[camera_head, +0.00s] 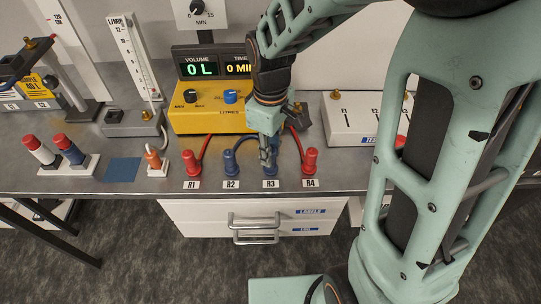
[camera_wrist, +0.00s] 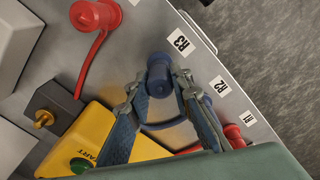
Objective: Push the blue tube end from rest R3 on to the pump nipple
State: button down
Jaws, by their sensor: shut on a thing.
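The blue tube end (camera_wrist: 160,78) at rest R3 stands upright between the two fingers of my gripper (camera_wrist: 160,82), which are shut on it. In the head view my gripper (camera_head: 268,156) points down over the R3 label (camera_head: 270,184) and hides part of the blue tube end (camera_head: 271,169). A blue tube curves away from its side. A brass nipple (camera_wrist: 43,118) sticks out of a dark block at the side of the yellow box (camera_wrist: 128,150). The yellow box (camera_head: 205,122) stands behind the rests in the head view.
Red tube ends stand at R1 (camera_head: 192,162) and R4 (camera_head: 311,160), and another blue one at R2 (camera_head: 230,162). A white box (camera_head: 365,118) stands at right. An orange-topped piece (camera_head: 153,158) and a blue pad (camera_head: 122,169) lie left. The bench's front edge is close.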

jog(key=shift+r+p, duration=1.85)
jog(key=shift+r, duration=0.6)
